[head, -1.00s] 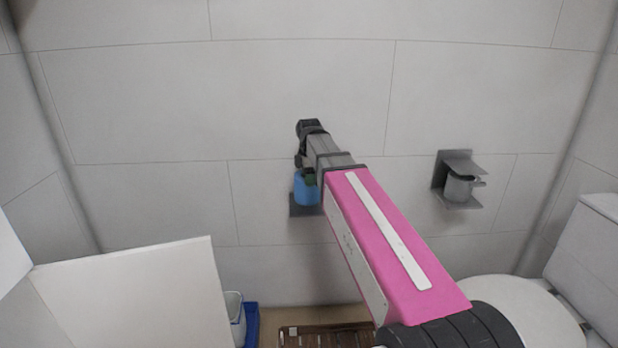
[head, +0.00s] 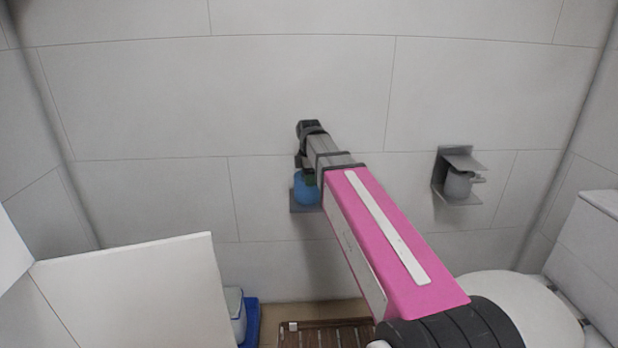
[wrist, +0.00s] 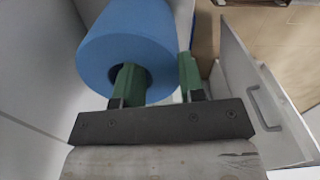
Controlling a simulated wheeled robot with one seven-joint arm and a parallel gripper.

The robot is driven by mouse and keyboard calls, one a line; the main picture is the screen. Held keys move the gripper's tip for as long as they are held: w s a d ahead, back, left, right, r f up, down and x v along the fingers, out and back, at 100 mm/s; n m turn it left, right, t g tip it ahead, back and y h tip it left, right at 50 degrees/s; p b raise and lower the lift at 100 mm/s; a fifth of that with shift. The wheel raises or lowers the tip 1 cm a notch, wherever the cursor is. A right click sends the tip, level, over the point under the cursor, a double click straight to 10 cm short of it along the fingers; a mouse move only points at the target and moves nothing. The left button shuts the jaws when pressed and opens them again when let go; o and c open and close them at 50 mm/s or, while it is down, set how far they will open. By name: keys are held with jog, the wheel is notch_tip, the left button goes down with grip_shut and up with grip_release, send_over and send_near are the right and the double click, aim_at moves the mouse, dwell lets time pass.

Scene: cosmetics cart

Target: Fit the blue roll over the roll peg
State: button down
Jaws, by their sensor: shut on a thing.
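The blue roll (head: 306,190) hangs in my gripper in front of the far wall in the head view. In the wrist view the blue roll (wrist: 130,35) fills the top left, its open core facing my gripper (wrist: 160,76). One green finger is inside the core and the other is outside the roll, so the jaws are shut on its wall. A grey wall plate (head: 305,210) shows behind and below the roll in the head view. Any peg there is hidden by the roll and gripper, so I cannot tell whether the roll is around it.
A grey wall holder (head: 458,182) with a grey cup-like piece is at the right. A toilet (head: 525,310) stands lower right. A white panel (head: 130,290) and a blue-and-white bin (head: 245,318) are lower left. A brown slatted mat (head: 325,335) lies on the floor.

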jog(key=shift+f, duration=0.2)
jog(key=c, duration=0.6)
grip_release()
jog(key=shift+c, duration=0.2)
notch_tip(320, 180, up, 11)
jog(key=shift+f, duration=0.1)
jog(key=shift+s, duration=0.1)
